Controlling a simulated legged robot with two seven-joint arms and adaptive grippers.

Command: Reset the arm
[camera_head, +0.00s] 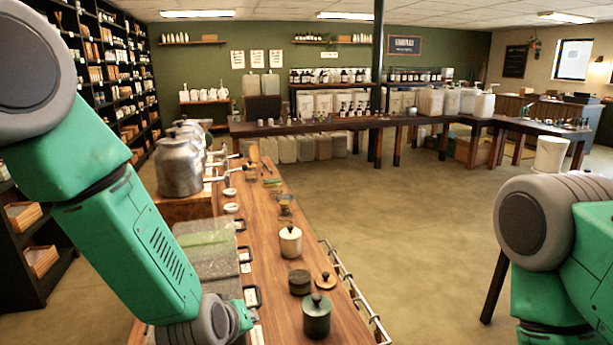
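My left arm (130,235) comes in from the left and reaches down over the near left part of the wooden counter. Its gripper is not visible; the arm runs out at the bottom edge of the picture. My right arm (555,225) shows at the right edge, bent, beside the open floor. Its gripper is also out of the picture. Whether either gripper is open or shut does not show.
The wooden counter (262,210) holds a dark green lidded jar (317,316), a pale lidded jar (291,243), a dark jar (299,282) and a wooden lid (326,281). A metal rail (352,292) lines its right edge. Metal canisters (179,168) stand left. Floor (420,230) right is clear.

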